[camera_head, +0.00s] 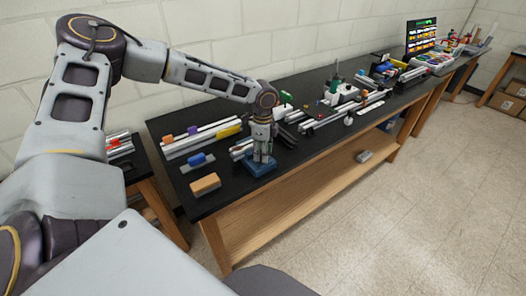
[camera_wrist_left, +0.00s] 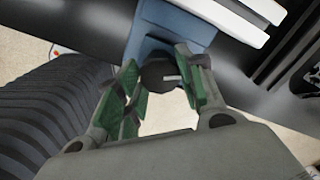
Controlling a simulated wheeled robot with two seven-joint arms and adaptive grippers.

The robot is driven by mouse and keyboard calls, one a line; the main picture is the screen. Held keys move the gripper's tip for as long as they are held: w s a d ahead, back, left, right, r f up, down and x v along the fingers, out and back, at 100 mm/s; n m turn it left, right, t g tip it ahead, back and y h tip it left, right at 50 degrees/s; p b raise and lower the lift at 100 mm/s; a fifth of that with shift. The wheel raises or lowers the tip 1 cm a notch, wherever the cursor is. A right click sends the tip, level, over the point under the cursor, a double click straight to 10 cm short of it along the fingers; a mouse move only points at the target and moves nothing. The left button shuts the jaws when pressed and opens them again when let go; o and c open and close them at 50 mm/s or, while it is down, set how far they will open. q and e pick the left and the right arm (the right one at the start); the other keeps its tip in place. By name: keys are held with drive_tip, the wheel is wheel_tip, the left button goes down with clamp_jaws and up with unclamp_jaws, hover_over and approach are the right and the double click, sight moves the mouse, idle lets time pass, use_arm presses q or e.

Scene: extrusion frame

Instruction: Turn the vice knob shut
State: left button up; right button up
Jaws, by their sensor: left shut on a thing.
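The blue vice (camera_head: 259,169) sits near the front edge of the black bench (camera_head: 228,197) in the head view. In the left wrist view the blue vice body (camera_wrist_left: 172,38) is at the top middle. A dark round knob (camera_wrist_left: 158,75) with a pale slot mark sticks out of the vice towards my wrist. My left gripper (camera_head: 262,156) is above and at the vice. In the left wrist view its green finger pads lie on both sides of the knob, shut on it. In the head view the knob is hidden by the gripper. My right gripper is not in view.
A tan block (camera_head: 205,184) and a blue piece (camera_head: 197,162) lie left of the vice. Pale extrusion bars (camera_head: 200,137) lie behind them. Several tools and parts crowd the bench to the right. Open floor (camera_head: 400,210) lies in front of the bench.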

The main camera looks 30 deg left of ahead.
use_arm(q)
drive_tip(key=m, duration=0.4)
drive_tip(key=shift+m, duration=0.4)
drive_tip(key=shift+m+p, duration=0.3)
drive_tip(key=shift+m, duration=1.7)
drive_tip(key=o, duration=1)
drive_tip(key=shift+r, duration=6)
